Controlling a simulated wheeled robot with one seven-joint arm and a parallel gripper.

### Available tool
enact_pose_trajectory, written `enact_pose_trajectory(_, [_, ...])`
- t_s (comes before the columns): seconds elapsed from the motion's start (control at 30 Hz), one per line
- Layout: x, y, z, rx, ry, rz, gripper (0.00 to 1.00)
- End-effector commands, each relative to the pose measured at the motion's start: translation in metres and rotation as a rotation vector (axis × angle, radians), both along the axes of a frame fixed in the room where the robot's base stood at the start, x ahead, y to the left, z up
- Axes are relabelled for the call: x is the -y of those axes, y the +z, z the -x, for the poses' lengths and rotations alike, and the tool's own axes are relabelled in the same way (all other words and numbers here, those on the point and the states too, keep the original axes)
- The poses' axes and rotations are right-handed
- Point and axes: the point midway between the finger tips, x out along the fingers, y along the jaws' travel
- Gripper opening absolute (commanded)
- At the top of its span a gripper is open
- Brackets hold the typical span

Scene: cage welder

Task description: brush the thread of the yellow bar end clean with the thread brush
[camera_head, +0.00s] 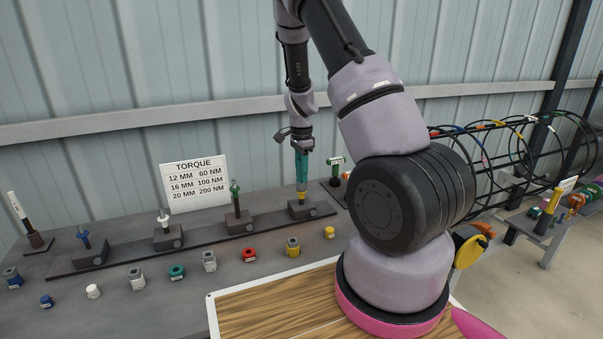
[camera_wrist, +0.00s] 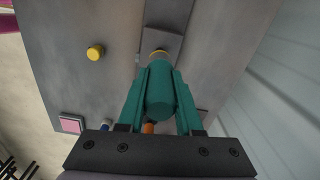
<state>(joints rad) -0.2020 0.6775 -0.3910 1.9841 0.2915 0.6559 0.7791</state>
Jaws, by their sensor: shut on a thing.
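My gripper (camera_head: 301,176) points straight down over the yellow bar end (camera_head: 301,201), in the rightmost dark block of the row. In the wrist view my gripper (camera_wrist: 160,88) has teal fingers shut on a round teal-green body (camera_wrist: 160,100), which I take as the thread brush. The brush stands roughly in line above the bar end. The fingers and brush hide the thread, and I cannot tell whether brush and thread touch.
Blocks with green, white and blue bar ends (camera_head: 83,238) run left along a dark rail (camera_head: 202,241). Several coloured nuts and caps lie in front, with a yellow cap (camera_head: 329,232) nearest. A green-topped tool (camera_head: 335,163) stands to the right. A torque sign (camera_head: 195,181) stands behind.

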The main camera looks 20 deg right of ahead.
Motion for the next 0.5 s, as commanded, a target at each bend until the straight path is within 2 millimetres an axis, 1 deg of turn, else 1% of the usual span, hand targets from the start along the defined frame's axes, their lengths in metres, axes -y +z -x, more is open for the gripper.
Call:
enact_pose_trajectory(0.03, [-0.0008,-0.0004,0.0,-0.001,-0.091,0.002,0.0])
enact_pose_trajectory(0.1, [-0.0008,-0.0005,0.0002,-0.002,-0.201,0.001,0.0])
enact_pose_trajectory(0.2, [-0.0003,-0.0003,0.0,-0.001,-0.288,0.0,0.0])
enact_pose_trajectory(0.5, [0.0001,-0.0001,0.0001,-0.001,-0.286,-0.001,0.0])
